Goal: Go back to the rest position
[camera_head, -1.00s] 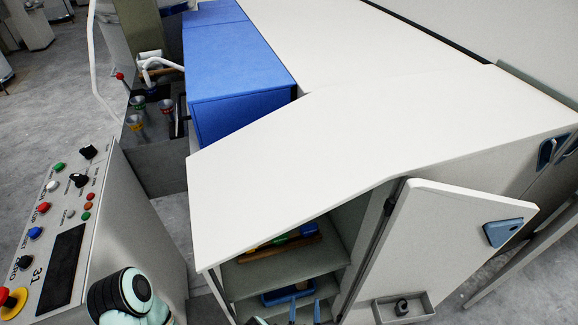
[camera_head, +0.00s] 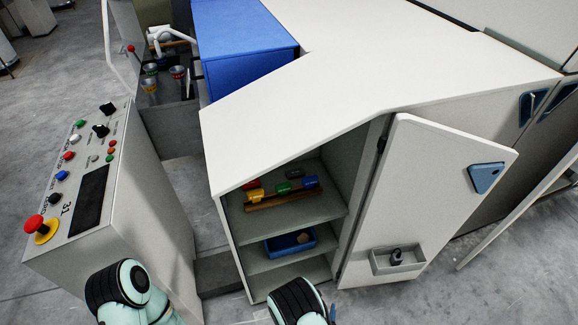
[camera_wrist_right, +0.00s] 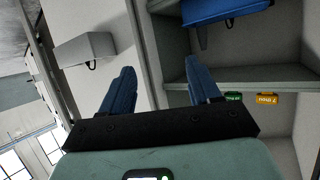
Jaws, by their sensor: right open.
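My right gripper (camera_wrist_right: 160,66) is open, with its two blue fingers apart and nothing between them in the wrist view. It is in front of the open cabinet (camera_head: 236,236). In the head view my right arm shows at the bottom edge below the cabinet, with only a bit of blue finger visible. My left arm shows at the bottom left, beside the control panel; its gripper is out of the picture.
The cabinet door (camera_head: 424,205) stands open, with a small grey bin (camera_head: 398,262) on it. Inside are a wooden rack (camera_head: 285,200) with coloured pieces and a blue tray (camera_head: 290,243). The control panel (camera_head: 125,215) stands close on the left.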

